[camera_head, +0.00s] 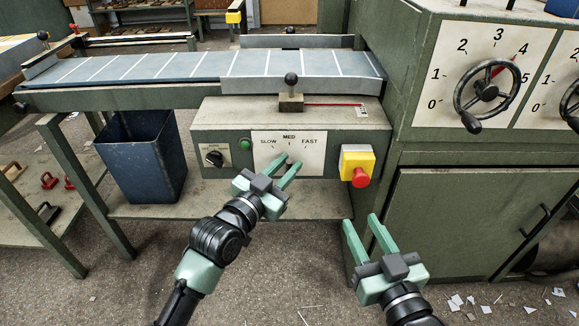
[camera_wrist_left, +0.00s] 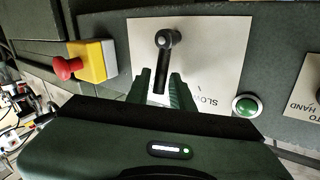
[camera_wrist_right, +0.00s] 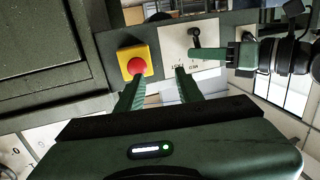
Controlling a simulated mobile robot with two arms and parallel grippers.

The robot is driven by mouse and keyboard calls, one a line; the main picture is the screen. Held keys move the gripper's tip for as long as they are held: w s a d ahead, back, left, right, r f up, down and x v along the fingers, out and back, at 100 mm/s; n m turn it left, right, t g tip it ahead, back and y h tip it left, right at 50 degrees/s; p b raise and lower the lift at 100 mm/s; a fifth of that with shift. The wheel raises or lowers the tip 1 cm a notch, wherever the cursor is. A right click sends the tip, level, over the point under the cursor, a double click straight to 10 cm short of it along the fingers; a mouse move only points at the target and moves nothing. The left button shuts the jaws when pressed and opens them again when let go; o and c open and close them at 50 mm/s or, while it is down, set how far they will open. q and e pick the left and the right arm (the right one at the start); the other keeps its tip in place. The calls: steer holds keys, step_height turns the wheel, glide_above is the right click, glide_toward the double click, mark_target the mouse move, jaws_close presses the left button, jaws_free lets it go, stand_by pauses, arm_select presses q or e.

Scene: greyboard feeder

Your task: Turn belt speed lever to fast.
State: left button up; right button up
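The belt speed plate (camera_head: 289,148) is a white panel marked SLOW, MED and FAST on the front of the feeder's green control box. In the left wrist view the black lever (camera_wrist_left: 164,60) stands on the plate, its free end pointing toward my left gripper. My left gripper (camera_head: 287,160) is in front of the plate; its fingertips (camera_wrist_left: 161,90) are parted, with the lever's end between them. I cannot tell whether they touch it. The lever also shows in the right wrist view (camera_wrist_right: 195,39). My right gripper (camera_head: 362,222) is open and empty, lower right of the box.
A yellow box with a red stop button (camera_head: 358,166) is right of the plate. A green button (camera_head: 245,144) and a black selector knob (camera_head: 214,158) are left of it. The belt (camera_head: 210,66) runs above. A handwheel (camera_head: 487,91) is at the right.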

arm_select(q)
steer(key=shift+w+d, duration=0.3)
steer(key=shift+w, duration=0.15)
arm_select(e)
steer(key=shift+w+a+r+t, duration=0.1)
steer(key=shift+r+t, duration=0.2)
steer(key=shift+r, duration=0.35)
arm_select(q)
jaws_close()
